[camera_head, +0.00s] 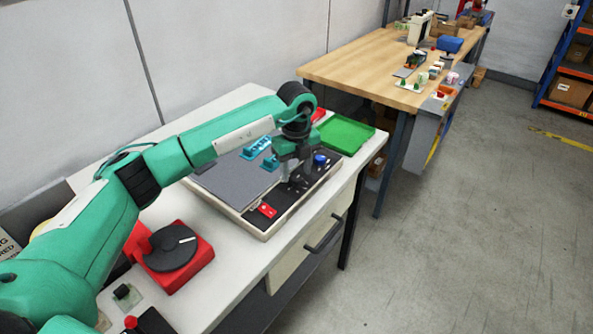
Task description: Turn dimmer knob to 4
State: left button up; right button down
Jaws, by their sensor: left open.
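A flat device with a grey top panel (228,180) lies on the white bench. Along its front edge runs a black control strip (247,217) with a red switch (267,210), small dark parts and a blue knob (320,159). My left gripper (296,180) points down over this strip, between the red switch and the blue knob. It is open. Its fingers hide the part of the strip below them, so I cannot tell whether they touch or surround a knob there. No scale number is readable. My right gripper is out of view.
A red unit with a black disc (175,249) stands on the bench near my left arm. A green tray (345,135) lies at the bench's far end. Teal parts (257,147) rest on the grey panel. A wooden table (370,60) with several items stands beyond.

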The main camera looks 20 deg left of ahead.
pick_arm(q)
jog(key=shift+f, duration=1.05)
jog(key=c, duration=1)
